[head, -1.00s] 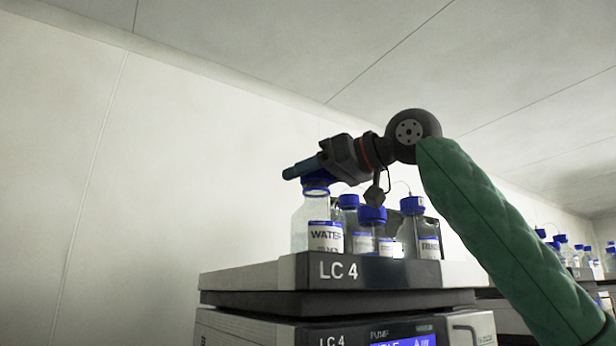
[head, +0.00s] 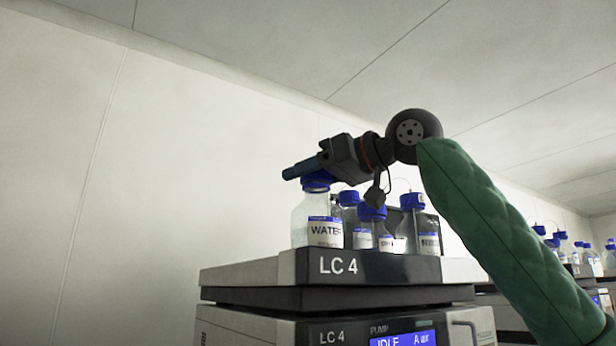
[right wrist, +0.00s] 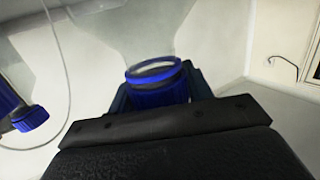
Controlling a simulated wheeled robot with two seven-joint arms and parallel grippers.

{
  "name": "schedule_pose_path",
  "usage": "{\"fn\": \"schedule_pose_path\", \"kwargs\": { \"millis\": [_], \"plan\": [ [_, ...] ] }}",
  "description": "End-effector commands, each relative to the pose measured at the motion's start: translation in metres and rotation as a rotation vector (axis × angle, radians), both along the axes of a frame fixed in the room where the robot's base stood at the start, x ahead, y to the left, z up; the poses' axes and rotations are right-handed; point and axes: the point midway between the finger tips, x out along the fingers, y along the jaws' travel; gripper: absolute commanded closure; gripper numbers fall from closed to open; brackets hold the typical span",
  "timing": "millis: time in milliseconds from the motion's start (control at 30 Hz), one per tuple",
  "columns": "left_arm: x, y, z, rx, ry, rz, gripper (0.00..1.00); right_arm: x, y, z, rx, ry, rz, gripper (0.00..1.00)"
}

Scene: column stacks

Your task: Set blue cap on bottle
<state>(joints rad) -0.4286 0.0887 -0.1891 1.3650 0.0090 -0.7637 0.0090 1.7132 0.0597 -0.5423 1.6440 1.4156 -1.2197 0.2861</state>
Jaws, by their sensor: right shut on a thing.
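The blue cap (head: 316,185) is at the top of the clear bottle labelled WATER (head: 312,212), at the front left of the tray marked LC 4. My right gripper (head: 303,168) comes from the right, directly above that bottle, and is shut on the cap. My left gripper is out of view.
Several other blue-capped bottles (head: 412,200) stand close to the right on the same tray (head: 466,270), below my arm. A thin tube shows in the right wrist view (right wrist: 62,60). More bottles (head: 566,250) stand at the far right. Left of the WATER bottle is free.

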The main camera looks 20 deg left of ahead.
Motion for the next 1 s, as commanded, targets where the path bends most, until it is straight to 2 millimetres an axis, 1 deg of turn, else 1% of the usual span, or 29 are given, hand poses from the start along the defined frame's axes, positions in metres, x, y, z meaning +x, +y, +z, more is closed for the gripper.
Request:
{"fn": "schedule_pose_path", "kwargs": {
  "millis": [67,100,200,600,667,733,800,833,900,1000],
  "plan": [
    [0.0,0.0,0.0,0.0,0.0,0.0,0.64,0.0,0.0,0.0,0.0,0.0,0.0,0.71],
    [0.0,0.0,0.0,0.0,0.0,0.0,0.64,0.0,0.0,0.0,0.0,0.0,0.0,0.42],
    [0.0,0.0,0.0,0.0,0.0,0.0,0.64,0.0,0.0,0.0,0.0,0.0,0.0,0.24],
    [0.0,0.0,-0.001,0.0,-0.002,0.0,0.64,0.0,0.0,0.0,0.0,0.0,0.0,0.24],
    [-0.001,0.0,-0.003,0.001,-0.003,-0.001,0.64,0.0,0.0,0.0,0.0,0.0,0.0,0.24],
    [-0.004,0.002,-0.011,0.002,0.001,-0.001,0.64,-0.001,-0.004,0.0,0.0,0.0,0.0,0.24],
    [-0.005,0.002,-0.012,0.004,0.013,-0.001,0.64,-0.001,-0.009,0.0,0.0,0.0,0.0,0.24],
    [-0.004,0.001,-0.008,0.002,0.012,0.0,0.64,-0.002,-0.011,0.0,0.0,0.0,0.0,0.24],
    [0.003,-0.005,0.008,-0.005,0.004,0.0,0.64,-0.003,-0.017,0.0,0.0,0.0,0.0,0.24],
    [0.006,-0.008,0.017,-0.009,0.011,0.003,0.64,-0.006,-0.028,0.002,0.002,-0.002,-0.001,0.24]
  ]
}}
